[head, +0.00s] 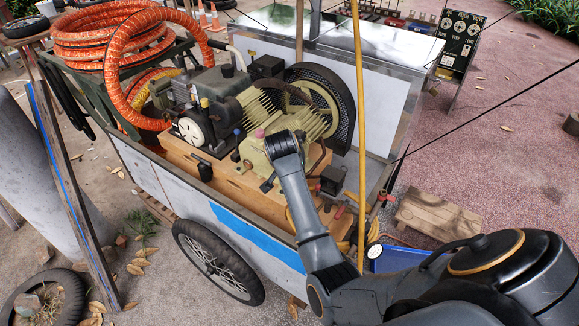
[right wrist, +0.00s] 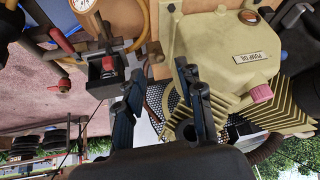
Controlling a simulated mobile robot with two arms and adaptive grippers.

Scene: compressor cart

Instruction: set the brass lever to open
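I cannot clearly make out a brass lever in either view. In the head view, small valve fittings with red handles (head: 339,212) sit at the right end of the cart, beside the compressor. In the right wrist view, a red handle (right wrist: 62,40) and a lower red handle (right wrist: 64,85) show on the pipework at the left. My right gripper (right wrist: 158,74) has its fingers apart with nothing between them, in front of the cream pump block (right wrist: 215,45). In the head view my right wrist hides part of the pump and most of the gripper. My left gripper is out of view.
The cart (head: 255,235) holds the compressor, with its caged flywheel (head: 345,105) behind. A yellow upright hose or pole (head: 360,130) stands close to my right forearm. Orange hose (head: 110,35) is coiled at the left. A wooden stool (head: 435,215) stands on the ground at right.

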